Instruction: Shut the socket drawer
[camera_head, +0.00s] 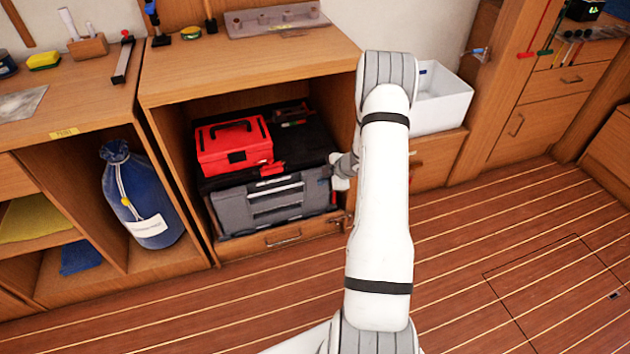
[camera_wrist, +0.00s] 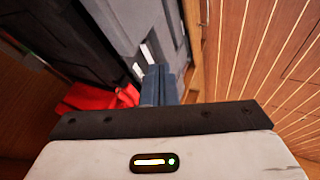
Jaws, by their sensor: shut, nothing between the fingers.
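A grey case or drawer front (camera_head: 275,204) with a long recessed handle stands low in the wooden cabinet bay, below a dark surface (camera_head: 303,155). A wooden drawer front (camera_head: 305,232) with a metal pull lies beneath it. I cannot tell which of these is the socket drawer, nor how far either is open. My gripper (camera_head: 336,172) is at the right end of the grey front, partly hidden by my arm. In the wrist view its shut, empty fingers (camera_wrist: 158,84) point toward the grey front (camera_wrist: 150,30); contact cannot be told.
A red toolbox (camera_head: 233,146) sits on the dark surface behind the grey front. The cabinet's side walls bound the bay. A blue bag (camera_head: 140,195) stands in the left bay, and a white bin (camera_head: 440,100) is at the right. The plank floor (camera_head: 480,240) in front is clear.

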